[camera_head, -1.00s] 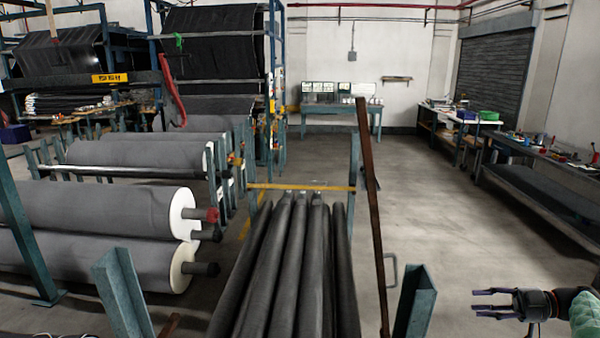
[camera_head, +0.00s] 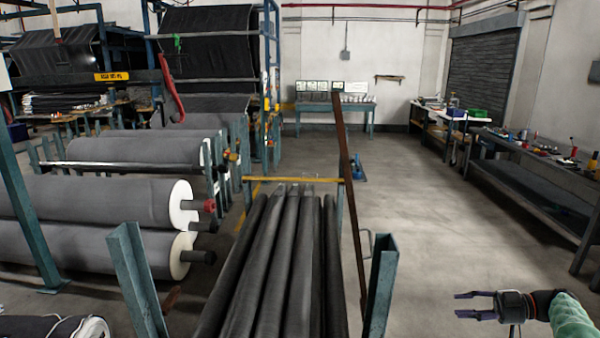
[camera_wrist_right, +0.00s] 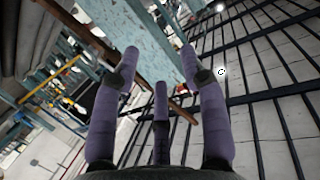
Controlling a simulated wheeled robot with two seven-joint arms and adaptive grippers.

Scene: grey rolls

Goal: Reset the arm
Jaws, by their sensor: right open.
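My right gripper (camera_head: 474,305) is at the lower right of the head view, its arm coming in from the right edge. Its purple fingers are spread and point left, with nothing between them. In the right wrist view its fingers (camera_wrist_right: 160,85) stand apart and empty, in front of a pale blue-green post (camera_wrist_right: 140,40). In the head view the gripper is over open floor, to the right of a teal post (camera_head: 381,280) and apart from it. My left gripper is not in view.
Several dark grey rolls (camera_head: 275,255) lie in a rack at the centre, with a leaning brown bar (camera_head: 350,190) beside it. Large grey rolls (camera_head: 90,205) fill the left. Workbenches (camera_head: 515,175) line the right wall. The floor (camera_head: 430,210) between is clear.

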